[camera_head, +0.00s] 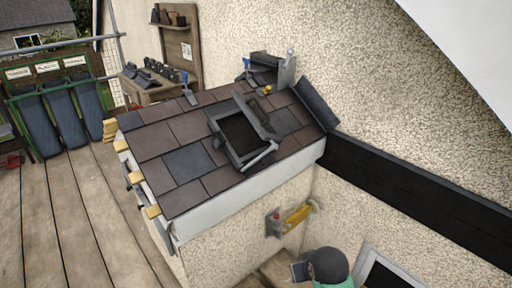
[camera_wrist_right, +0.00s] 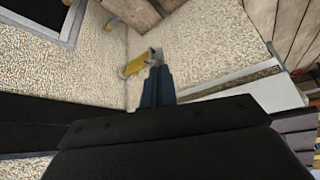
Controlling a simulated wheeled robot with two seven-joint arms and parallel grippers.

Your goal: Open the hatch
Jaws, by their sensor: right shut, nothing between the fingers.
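The hatch (camera_head: 213,125) is a dark square frame set in the small tiled roof in the head view. Its opening is dark inside. Its lid (camera_head: 252,117) appears raised and tilted along the right side of the frame. A light grey bar-like piece (camera_head: 262,154) lies at the frame's front right corner; what it is I cannot tell. My right gripper (camera_wrist_right: 157,84) shows only in the right wrist view, its dark fingers together and empty. It points toward the pebbled wall, and the hatch is not seen in that view. My left gripper is in neither view.
A yellow-handled tool (camera_head: 298,214) hangs on the wall below the roof and shows in the wrist view (camera_wrist_right: 135,65). Loose tools lie near the roof's upper edge. A tool bench (camera_head: 150,88) stands behind. A dark rounded object (camera_head: 327,265) is below.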

